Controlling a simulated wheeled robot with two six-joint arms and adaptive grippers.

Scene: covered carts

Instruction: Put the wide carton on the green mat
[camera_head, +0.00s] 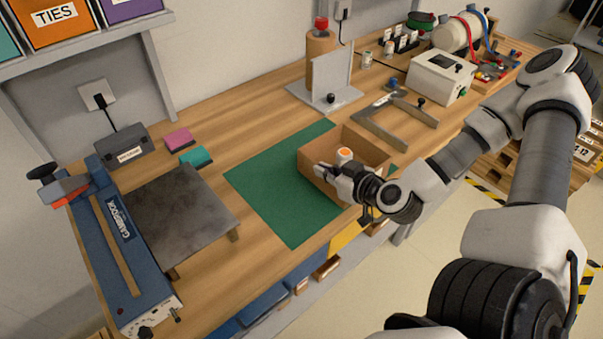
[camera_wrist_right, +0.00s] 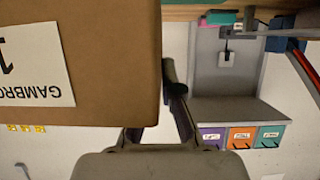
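The wide carton (camera_head: 372,153) is a brown open-top box over the right part of the green mat (camera_head: 270,190). I cannot tell whether its base touches the mat. One finger of my right gripper (camera_wrist_right: 153,100) lies against the outside of the side wall; the other is hidden behind the labelled wall. It looks closed on that wall. A small white thing with an orange top (camera_head: 345,154) shows at the carton. My left gripper is out of view.
A blue sealer (camera_head: 120,235) and a dark plate (camera_head: 180,215) stand left of the mat. Pink (camera_head: 178,139) and teal (camera_head: 195,157) blocks lie behind the plate. A grey bracket stand (camera_head: 325,85) and metal frame (camera_head: 400,125) are behind the carton. The mat's left part is clear.

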